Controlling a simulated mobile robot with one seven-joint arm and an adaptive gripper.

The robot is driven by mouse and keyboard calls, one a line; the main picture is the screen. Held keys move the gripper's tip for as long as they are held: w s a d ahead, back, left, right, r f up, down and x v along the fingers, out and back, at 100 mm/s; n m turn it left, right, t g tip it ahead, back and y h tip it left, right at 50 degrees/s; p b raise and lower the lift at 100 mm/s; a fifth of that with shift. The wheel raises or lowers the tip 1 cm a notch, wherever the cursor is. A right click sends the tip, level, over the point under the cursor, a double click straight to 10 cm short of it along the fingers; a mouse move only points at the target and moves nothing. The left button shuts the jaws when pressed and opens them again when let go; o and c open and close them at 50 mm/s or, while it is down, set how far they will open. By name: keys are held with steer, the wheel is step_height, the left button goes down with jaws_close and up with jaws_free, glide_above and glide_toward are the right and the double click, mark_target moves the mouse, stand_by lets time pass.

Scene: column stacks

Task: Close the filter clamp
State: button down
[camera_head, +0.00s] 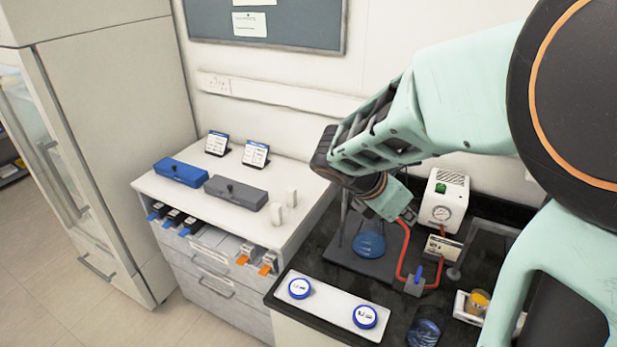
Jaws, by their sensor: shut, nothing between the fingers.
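A glass flask (369,240) with blue liquid stands on a dark base plate (345,258) on the black bench. A thin upright rod rises beside it on the left. My gripper (396,204) is at the arm's end, right above the flask and in front of its upper part. It is shut and empty; its fingertips are hard to make out. The filter clamp cannot be made out; the top of the flask setup is hidden behind my wrist and gripper. I cannot tell whether the gripper touches anything there.
Red tubing (402,250) runs right of the flask past a grey block with a blue handle (417,276). A white pump with a gauge (443,200) stands behind. A white strip (333,308) with two round blue-rimmed containers lies in front. The drawer cabinet (215,275) is left.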

steer(key=shift+w+d, duration=1.35)
steer(key=shift+d, duration=0.1)
steer(key=shift+s, duration=0.1)
